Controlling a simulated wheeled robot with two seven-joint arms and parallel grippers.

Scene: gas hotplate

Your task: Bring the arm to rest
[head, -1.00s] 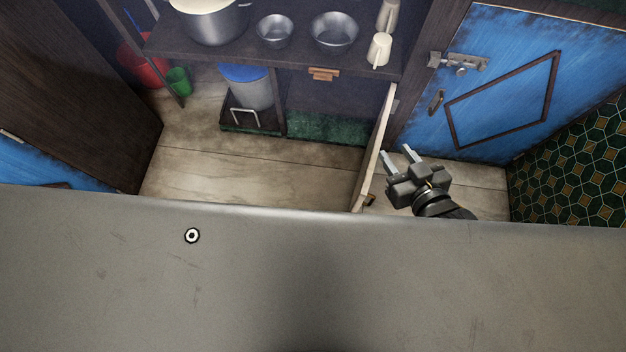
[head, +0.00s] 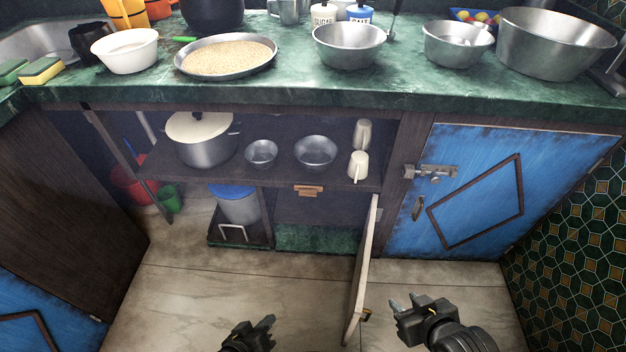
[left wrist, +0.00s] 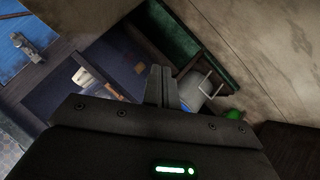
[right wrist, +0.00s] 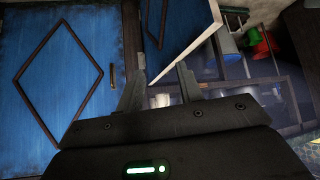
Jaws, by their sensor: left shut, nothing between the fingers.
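My left gripper (head: 268,322) is low in the middle of the head view, in front of the open cabinet and above the floor. Its fingers are together and empty; in the left wrist view they meet as one narrow block (left wrist: 160,84). My right gripper (head: 404,301) is to the right of the open cabinet door (head: 361,270), in front of the blue door (head: 478,190). Its fingers are apart with nothing held; the right wrist view also shows them spread (right wrist: 158,88). Neither gripper visibly touches anything.
The open door stands out between my grippers. The cabinet shelf holds a pot (head: 205,148), bowls (head: 315,152) and cups (head: 358,166). The green counter (head: 300,98) above carries pans and bowls. Bare floor (head: 190,300) lies left of my left gripper.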

